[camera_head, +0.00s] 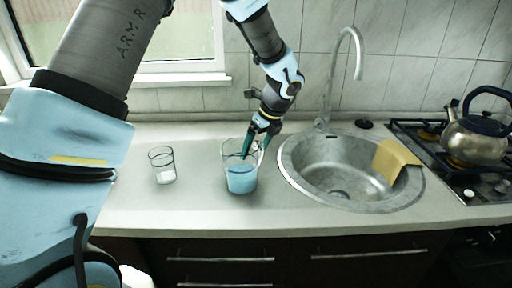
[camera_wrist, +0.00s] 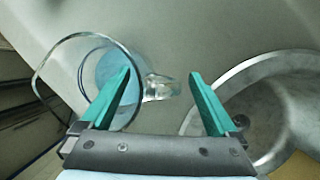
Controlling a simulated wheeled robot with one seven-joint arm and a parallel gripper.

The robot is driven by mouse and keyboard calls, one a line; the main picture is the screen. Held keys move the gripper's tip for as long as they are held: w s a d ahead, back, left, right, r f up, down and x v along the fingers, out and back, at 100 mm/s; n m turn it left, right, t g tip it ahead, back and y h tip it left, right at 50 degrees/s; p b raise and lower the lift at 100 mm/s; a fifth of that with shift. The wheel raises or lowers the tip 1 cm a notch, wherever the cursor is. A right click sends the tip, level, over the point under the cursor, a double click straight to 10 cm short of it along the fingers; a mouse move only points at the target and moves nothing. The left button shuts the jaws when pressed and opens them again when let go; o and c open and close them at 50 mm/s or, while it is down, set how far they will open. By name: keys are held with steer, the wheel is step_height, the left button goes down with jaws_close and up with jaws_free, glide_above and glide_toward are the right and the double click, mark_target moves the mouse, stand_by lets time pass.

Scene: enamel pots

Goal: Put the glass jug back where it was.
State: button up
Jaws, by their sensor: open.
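The glass jug (camera_head: 241,180) stands upright on the counter left of the sink, with pale blue liquid in it. My gripper (camera_head: 256,147) is over its right rim, pointing down. In the wrist view, the jug (camera_wrist: 88,42) is at the upper left. Its clear handle (camera_wrist: 161,88) sticks out to the right, in the gap between the two green fingertips of my gripper (camera_wrist: 160,74). The fingers are spread. The left finger overlaps the jug's mouth in the picture; I cannot tell whether it touches the glass.
A smaller glass (camera_head: 163,168) with a little in the bottom stands left of the jug. The round steel sink (camera_head: 290,165) with a tap (camera_head: 333,75) is close on the right, a yellow cloth (camera_head: 395,160) on its rim. A kettle (camera_head: 474,138) sits on the hob at far right.

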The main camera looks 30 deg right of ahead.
steer(key=b+v, duration=0.2)
steer(key=v, duration=1)
steer(key=w+a+f+n+g, duration=0.1)
steer(key=w+a+f+n, duration=0.1)
steer(key=a+n, duration=0.65)
steer(key=w+a+f+n+g, duration=0.15)
steer(key=a+n, duration=0.35)
steer(key=a, duration=0.7)
steer(key=s+a+f+n+h, duration=0.1)
steer(key=s+a+f+n, duration=0.1)
steer(key=a+n, duration=0.6)
steer(key=s+a+f+n+h, duration=0.1)
steer(key=s+a+n, duration=0.3)
steer(key=a+n, duration=0.5)
steer(key=shift+s+a+f+n, duration=0.15)
steer(key=shift+a+f+n, duration=0.25)
steer(key=shift+f, duration=0.3)
steer(key=shift+d+t, duration=0.1)
steer(key=shift+t, duration=0.15)
